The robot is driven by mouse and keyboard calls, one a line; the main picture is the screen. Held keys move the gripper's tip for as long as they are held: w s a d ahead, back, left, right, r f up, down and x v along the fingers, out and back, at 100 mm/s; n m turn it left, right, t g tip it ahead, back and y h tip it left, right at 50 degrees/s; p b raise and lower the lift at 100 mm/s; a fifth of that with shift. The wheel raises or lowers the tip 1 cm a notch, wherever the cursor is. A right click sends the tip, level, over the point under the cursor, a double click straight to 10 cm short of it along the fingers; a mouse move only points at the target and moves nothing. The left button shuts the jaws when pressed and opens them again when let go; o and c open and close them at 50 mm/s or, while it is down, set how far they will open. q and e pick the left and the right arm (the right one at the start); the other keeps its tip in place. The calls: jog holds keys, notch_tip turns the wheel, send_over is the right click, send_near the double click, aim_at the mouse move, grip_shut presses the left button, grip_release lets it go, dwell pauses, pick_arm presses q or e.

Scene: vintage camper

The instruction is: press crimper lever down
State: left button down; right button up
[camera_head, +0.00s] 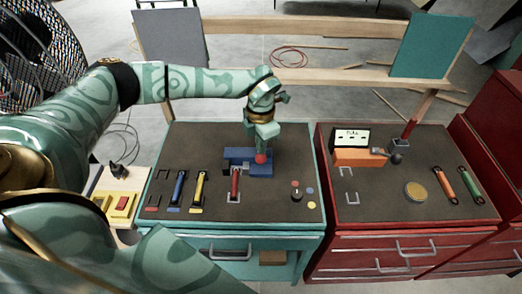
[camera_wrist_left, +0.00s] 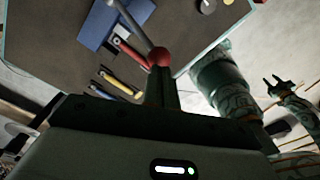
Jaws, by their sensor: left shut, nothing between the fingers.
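The crimper is a blue block (camera_head: 238,154) on the teal workbench's dark top. Its grey lever (camera_wrist_left: 136,24) slants up to a red ball knob (camera_head: 261,158), which also shows in the wrist view (camera_wrist_left: 159,57). My left gripper (camera_head: 262,148) is shut and empty, pointing down at the knob from above. In the wrist view the shut fingertips (camera_wrist_left: 160,72) are right at the knob; I cannot tell if they touch it. My right gripper (camera_wrist_left: 274,83) shows small at the right of the wrist view, its fingers apart, away from the crimper.
Red (camera_head: 235,184), yellow (camera_head: 199,188) and blue (camera_head: 178,187) handled tools lie on the teal bench near the crimper. A knob (camera_head: 296,185) is at its right. The red bench (camera_head: 380,226) carries an orange device (camera_head: 358,157) and other tools.

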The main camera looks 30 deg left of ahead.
aim_at(261, 159)
pick_arm(q)
jog(key=shift+f+b, duration=0.5)
jog(key=shift+f, duration=0.35)
jog(key=shift+s+d+f, duration=0.3)
jog(key=shift+s+f, duration=0.25)
jog(key=shift+f, duration=0.2)
jog(key=shift+s+d+f+b, duration=0.1)
jog(key=shift+s+f+b, duration=0.05)
jog(key=shift+f, duration=0.3)
jog(key=shift+s+d+f+b, duration=0.1)
jog(key=shift+s+f+b, duration=0.05)
jog(key=shift+f, duration=0.3)
